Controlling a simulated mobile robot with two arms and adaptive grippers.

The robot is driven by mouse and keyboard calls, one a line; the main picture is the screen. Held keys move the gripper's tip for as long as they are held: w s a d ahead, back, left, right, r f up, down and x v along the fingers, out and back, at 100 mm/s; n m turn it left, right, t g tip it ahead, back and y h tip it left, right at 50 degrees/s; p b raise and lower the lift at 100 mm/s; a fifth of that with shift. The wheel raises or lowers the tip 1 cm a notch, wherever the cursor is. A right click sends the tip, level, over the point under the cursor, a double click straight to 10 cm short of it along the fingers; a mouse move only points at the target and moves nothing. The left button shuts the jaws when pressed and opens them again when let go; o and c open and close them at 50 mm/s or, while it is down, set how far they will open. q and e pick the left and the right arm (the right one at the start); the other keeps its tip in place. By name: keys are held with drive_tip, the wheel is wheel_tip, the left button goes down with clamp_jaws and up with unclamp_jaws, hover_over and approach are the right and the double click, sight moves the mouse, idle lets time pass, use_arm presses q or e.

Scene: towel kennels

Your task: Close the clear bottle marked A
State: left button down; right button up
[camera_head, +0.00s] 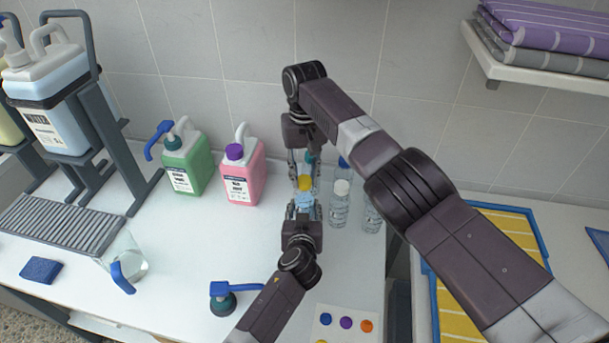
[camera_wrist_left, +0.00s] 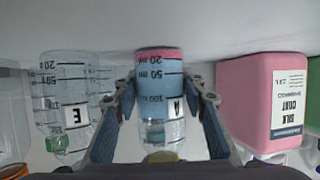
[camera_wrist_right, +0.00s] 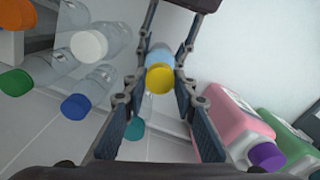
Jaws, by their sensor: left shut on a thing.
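The clear bottle marked A (camera_wrist_left: 172,105) holds pink and blue liquid in the left wrist view. My left gripper (camera_head: 303,208) is shut around its body; the fingers also flank it in the left wrist view (camera_wrist_left: 160,100). A yellow cap (camera_head: 305,184) is at the bottle's mouth and also shows in the right wrist view (camera_wrist_right: 160,79). I cannot tell whether it is screwed tight. My right gripper (camera_head: 303,172) points down above the bottle. Its fingers (camera_wrist_right: 158,100) are apart, one on each side of the cap, with visible gaps.
Clear bottles with white (camera_head: 342,187) and blue caps stand just right of bottle A. A bottle marked E (camera_wrist_left: 65,100) stands beside it. Pink (camera_head: 243,175) and green (camera_head: 188,165) jugs stand left. A blue-handled jug (camera_head: 125,258) and stamp-like tool (camera_head: 224,300) are in front.

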drive_tip(key=o, duration=0.5)
drive_tip(key=shift+o, duration=0.2)
drive_tip(key=shift+r, duration=0.15)
wheel_tip(320, 180, up, 12)
use_arm(q)
drive_tip(key=c, duration=1.1)
unclamp_jaws()
drive_tip(key=shift+c, duration=0.2)
drive_tip(key=shift+s, duration=0.1)
